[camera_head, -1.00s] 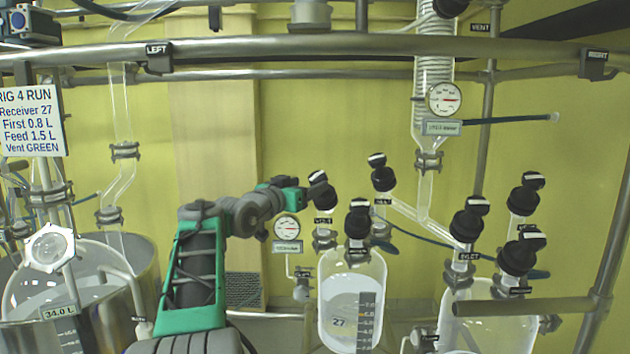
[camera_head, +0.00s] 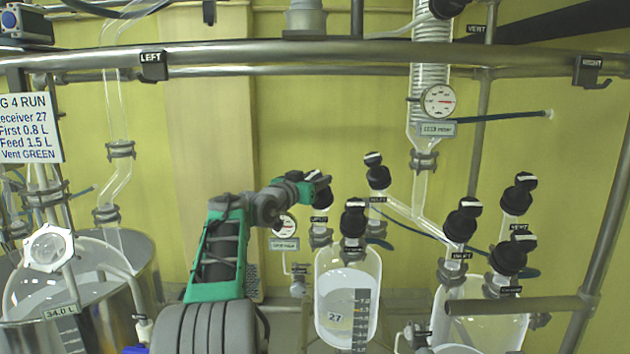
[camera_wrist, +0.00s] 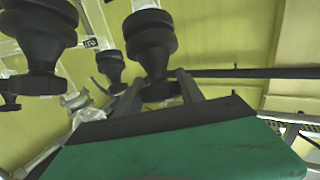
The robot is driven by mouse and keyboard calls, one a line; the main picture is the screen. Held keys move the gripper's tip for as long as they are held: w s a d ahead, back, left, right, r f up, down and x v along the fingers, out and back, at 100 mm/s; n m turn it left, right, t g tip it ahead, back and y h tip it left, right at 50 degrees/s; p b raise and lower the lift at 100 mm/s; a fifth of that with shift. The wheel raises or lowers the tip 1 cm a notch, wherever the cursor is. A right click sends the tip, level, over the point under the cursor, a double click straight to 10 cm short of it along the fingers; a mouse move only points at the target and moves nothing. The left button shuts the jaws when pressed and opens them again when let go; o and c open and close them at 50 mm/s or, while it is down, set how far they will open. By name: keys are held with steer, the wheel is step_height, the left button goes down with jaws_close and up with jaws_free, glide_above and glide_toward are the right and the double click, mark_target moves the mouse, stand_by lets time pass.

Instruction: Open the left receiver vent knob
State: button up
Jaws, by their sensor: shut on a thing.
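The left receiver (camera_head: 335,272) is a clear glass vessel marked 27, in the middle of the head view. Its vent knob (camera_head: 322,200) is black and sits on the vessel's upper left neck. My gripper (camera_head: 322,181) is at the top of this knob and hides part of it. In the wrist view, the two fingers of my gripper (camera_wrist: 162,90) are shut on the black knob (camera_wrist: 150,42), around its narrow lower part. The knob's turn angle cannot be told.
Another black knob (camera_head: 354,220) stands close to the right on the same vessel. A further knob (camera_head: 377,177) tops the slanted glass tube. The right vessel (camera_head: 470,318) carries several knobs. A gauge (camera_head: 286,225) hangs behind my arm. A metal rail (camera_head: 270,52) crosses above.

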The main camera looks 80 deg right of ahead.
steer(key=c, duration=0.7)
steer(key=shift+c, duration=0.2)
steer(key=shift+f+n+t+b, duration=0.1)
steer(key=shift+n+t+b, duration=0.2)
steer(key=shift+n+b, duration=0.15)
steer(key=shift+s+f+n+t+h+b, duration=0.1)
steer(key=shift+n+t+h+b, duration=0.2)
steer(key=shift+n+t+b, duration=0.8)
steer(key=n+t+b, duration=0.1)
steer(key=n+t, duration=0.2)
steer(key=shift+b, duration=0.3)
steer(key=n+t, duration=0.1)
steer(key=n+t+y, duration=0.1)
steer(key=shift+r+n, duration=0.2)
steer(key=shift+n, duration=0.15)
steer(key=n+t+y+p, duration=0.2)
steer(key=n+t, duration=0.1)
steer(key=shift+r+p, duration=0.2)
steer(key=shift+p, duration=0.1)
steer(key=shift+n+t+y+p, duration=0.7)
steer(key=shift+n+t+p, duration=0.2)
steer(key=shift+n, duration=0.3)
steer(key=shift+w+f+n+t+y+p, duration=0.15)
steer(key=shift+n+t+y+p, duration=0.25)
steer(key=shift+n+y, duration=0.25)
steer(key=shift+w+f+n+t+y+p, duration=0.1)
steer(key=shift+n+t+y+p, duration=0.3)
steer(key=shift+n, duration=0.35)
